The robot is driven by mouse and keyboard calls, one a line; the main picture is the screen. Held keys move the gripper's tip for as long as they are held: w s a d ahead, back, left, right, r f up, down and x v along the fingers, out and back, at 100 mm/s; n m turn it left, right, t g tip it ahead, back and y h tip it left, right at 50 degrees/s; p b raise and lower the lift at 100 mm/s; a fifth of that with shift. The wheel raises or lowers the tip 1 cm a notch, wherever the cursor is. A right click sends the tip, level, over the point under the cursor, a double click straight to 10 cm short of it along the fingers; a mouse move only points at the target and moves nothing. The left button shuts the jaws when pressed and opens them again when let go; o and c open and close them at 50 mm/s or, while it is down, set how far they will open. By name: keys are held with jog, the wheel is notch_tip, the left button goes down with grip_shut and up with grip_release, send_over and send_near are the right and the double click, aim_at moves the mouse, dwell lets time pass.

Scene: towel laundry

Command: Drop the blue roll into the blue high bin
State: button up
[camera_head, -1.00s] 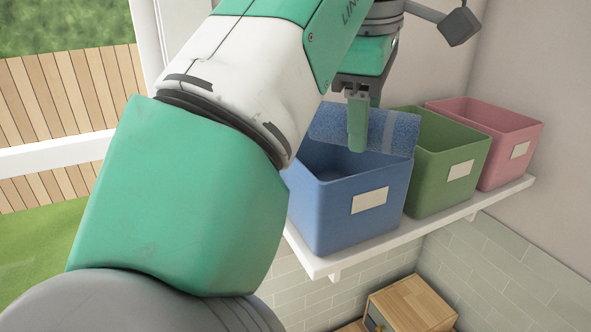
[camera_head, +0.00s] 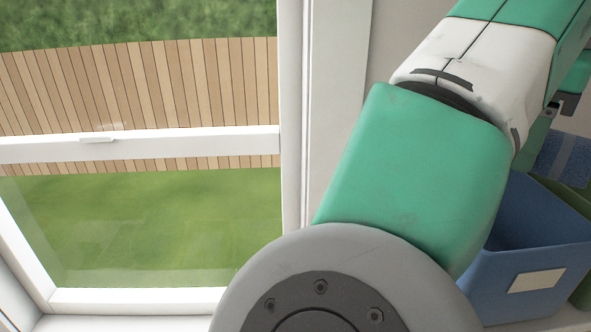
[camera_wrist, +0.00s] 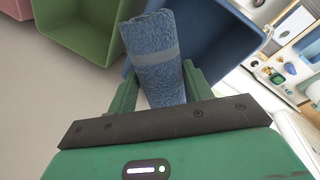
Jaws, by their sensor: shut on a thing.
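The blue roll (camera_wrist: 154,50) is a rolled blue towel with a paler band. My gripper (camera_wrist: 160,78) is shut on it, with a green finger on each side. In the wrist view, the roll overlaps the blue high bin (camera_wrist: 225,22) and its edge near the green bin. In the head view, only part of the roll (camera_head: 562,158) shows at the right edge, above the back of the open blue bin (camera_head: 522,275). My arm hides the bin's left part and most of the gripper there. The exact height of the roll above the rim cannot be told.
A green bin (camera_wrist: 82,30) stands beside the blue bin, with a pink bin (camera_wrist: 14,8) beyond it. The bins stand on a white shelf (camera_head: 572,326). A white-framed window (camera_head: 140,145) fills the left of the head view. Clutter (camera_wrist: 285,65) shows far right in the wrist view.

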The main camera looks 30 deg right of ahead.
jog(key=shift+f, duration=0.2)
jog(key=o, duration=1.1)
jog(key=shift+c, duration=0.2)
